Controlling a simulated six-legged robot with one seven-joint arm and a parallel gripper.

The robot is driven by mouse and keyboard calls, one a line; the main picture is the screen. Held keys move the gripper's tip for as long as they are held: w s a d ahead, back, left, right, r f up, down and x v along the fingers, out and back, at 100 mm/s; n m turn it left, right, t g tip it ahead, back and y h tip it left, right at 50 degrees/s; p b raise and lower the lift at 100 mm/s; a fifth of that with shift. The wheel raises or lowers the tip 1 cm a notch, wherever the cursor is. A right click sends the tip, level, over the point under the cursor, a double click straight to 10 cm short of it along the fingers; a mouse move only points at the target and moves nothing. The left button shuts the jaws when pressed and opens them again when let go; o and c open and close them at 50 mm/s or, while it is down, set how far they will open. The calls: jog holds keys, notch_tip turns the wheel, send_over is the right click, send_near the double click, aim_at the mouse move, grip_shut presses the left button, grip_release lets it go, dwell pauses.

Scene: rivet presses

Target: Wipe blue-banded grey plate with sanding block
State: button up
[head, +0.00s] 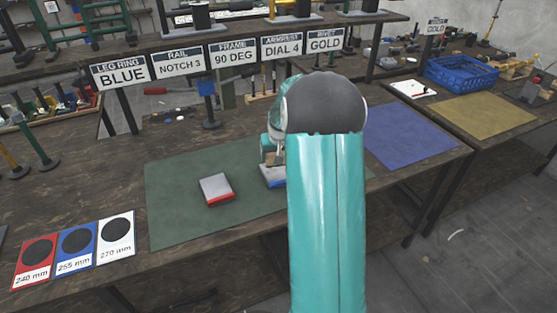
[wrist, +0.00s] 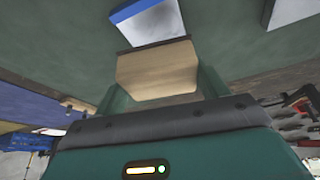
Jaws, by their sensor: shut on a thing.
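The blue-banded grey plate (head: 272,176) lies on the green mat, its right part hidden behind my arm in the head view. In the wrist view the plate (wrist: 150,22) shows its grey top and blue edge, just beyond the block. My gripper (wrist: 159,82) is shut on the tan sanding block (wrist: 157,68), which has a dark strip along its far edge. In the head view the block (head: 273,158) is small, over or at the plate's far side. I cannot tell whether it touches the plate.
A red-banded grey plate (head: 215,187) lies to the left on the green mat (head: 172,215). A blue mat (head: 410,135) is to the right. Signs (head: 120,73) and upright posts stand along the back. Size cards (head: 76,245) lie at the front left.

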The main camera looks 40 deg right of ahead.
jog(key=shift+r, duration=0.95)
jog(key=shift+s, duration=0.1)
